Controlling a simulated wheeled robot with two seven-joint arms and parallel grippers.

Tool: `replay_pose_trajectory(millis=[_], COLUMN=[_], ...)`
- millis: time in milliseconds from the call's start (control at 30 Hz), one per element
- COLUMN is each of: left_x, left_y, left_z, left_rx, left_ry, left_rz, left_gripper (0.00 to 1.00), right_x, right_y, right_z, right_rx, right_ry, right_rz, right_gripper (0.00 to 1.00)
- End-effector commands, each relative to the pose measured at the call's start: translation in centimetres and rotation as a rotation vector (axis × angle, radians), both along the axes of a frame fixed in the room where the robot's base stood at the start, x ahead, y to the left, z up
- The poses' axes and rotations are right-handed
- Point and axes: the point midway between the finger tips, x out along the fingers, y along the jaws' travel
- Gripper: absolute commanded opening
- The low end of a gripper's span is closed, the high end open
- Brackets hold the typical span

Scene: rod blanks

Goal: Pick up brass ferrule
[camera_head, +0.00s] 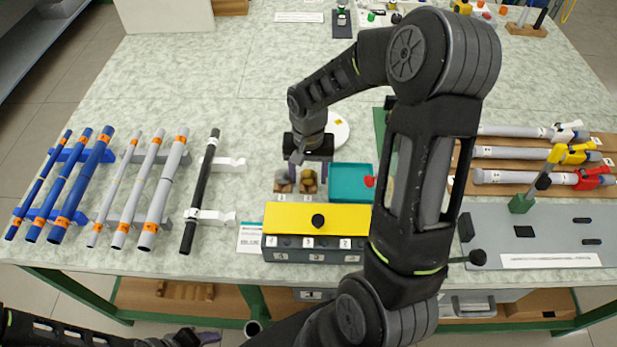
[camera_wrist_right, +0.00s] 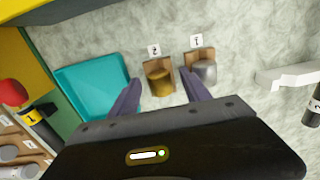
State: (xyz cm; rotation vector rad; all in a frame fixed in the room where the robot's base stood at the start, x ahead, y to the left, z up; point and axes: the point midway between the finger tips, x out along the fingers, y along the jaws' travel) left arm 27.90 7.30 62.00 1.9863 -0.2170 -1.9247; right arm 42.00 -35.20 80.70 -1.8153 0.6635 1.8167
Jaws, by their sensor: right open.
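The brass ferrule (camera_head: 308,184) sits in a small brown holder beside the teal tray. In the right wrist view the brass ferrule (camera_wrist_right: 159,84) stands in the holder labelled 2, between the two purple fingers as pictured. My right gripper (camera_head: 308,172) is open and points down over the holders; nothing shows held in it. I cannot tell how far its fingertips are above the ferrule. My left gripper (camera_head: 205,338) shows only in part at the bottom edge of the head view, away from the ferrule.
A grey ferrule (camera_wrist_right: 205,70) sits in the neighbouring holder labelled 1, close to one finger. The teal tray (camera_wrist_right: 92,88) is on the other side. A yellow-topped box (camera_head: 285,218) stands in front. Blue, grey and black rods lie on racks at left.

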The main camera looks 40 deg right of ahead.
Motion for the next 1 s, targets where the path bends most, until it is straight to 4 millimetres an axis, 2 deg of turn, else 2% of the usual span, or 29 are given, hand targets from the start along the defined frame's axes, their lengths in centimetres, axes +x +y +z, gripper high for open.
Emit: replay_pose_trajectory(millis=[233,800,1000], left_x=[0.0,0.0,0.0], left_y=[0.0,0.0,0.0], left_z=[0.0,0.0,0.0], left_rx=[0.0,0.0,0.0], left_ry=[0.0,0.0,0.0], left_rz=[0.0,0.0,0.0], left_gripper=[0.54,0.54,0.54], right_x=[0.01,0.01,0.01], right_y=[0.0,0.0,0.0], right_z=[0.03,0.04,0.05], right_rx=[0.0,0.0,0.0], right_ry=[0.0,0.0,0.0], right_rz=[0.0,0.0,0.0], right_gripper=[0.55,0.08,0.07])
